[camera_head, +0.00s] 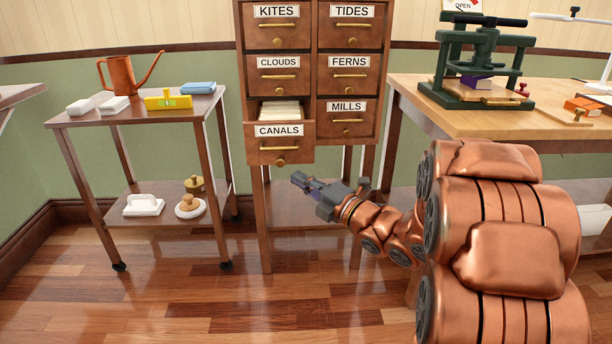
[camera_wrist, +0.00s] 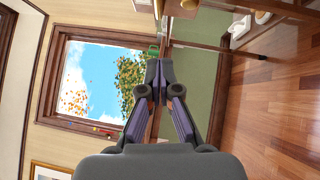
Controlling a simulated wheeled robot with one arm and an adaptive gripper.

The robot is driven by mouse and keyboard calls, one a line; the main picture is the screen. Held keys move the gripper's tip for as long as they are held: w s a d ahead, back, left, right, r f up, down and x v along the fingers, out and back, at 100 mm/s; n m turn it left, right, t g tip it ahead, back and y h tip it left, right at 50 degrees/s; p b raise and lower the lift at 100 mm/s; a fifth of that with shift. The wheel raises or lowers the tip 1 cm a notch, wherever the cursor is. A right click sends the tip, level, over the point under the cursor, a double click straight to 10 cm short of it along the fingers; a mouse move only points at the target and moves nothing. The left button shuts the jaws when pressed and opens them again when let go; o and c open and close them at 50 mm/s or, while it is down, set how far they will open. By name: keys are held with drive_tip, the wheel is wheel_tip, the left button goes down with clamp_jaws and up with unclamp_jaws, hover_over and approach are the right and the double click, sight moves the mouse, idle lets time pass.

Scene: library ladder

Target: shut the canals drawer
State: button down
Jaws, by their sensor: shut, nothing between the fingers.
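The canals drawer (camera_head: 280,142) is the lowest in the left column of a wooden card cabinet (camera_head: 311,75). It is pulled out, with pale cards (camera_head: 280,111) showing inside. It has a small brass knob at the front. My gripper (camera_head: 297,179) is below and slightly right of the drawer front in the head view, apart from it and pointing left. Its fingers are shut and empty, and they also show closed together in the wrist view (camera_wrist: 159,70). The drawer is not clearly visible in the wrist view.
A wheeled cart (camera_head: 140,113) with a watering can (camera_head: 131,74), a yellow level (camera_head: 168,101) and a blue cloth stands left. A workbench (camera_head: 560,122) with a green press (camera_head: 478,60) stands right. The kites, clouds, tides, ferns and mills drawers look shut. Floor in front is clear.

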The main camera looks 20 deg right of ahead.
sight(280, 158)
drive_tip(key=x, duration=0.2)
drive_tip(key=d+x, duration=0.1)
drive_tip(key=x, duration=0.5)
drive_tip(key=shift+w+r, duration=0.15)
drive_tip(key=shift+w, duration=0.35)
drive_tip(key=shift+w+d+r, duration=0.1)
drive_tip(key=shift+w+d, duration=0.05)
drive_tip(key=shift+w, duration=0.25)
drive_tip(key=shift+w+d+r, duration=0.1)
drive_tip(key=shift+w+d, duration=0.05)
drive_tip(key=shift+w, duration=0.25)
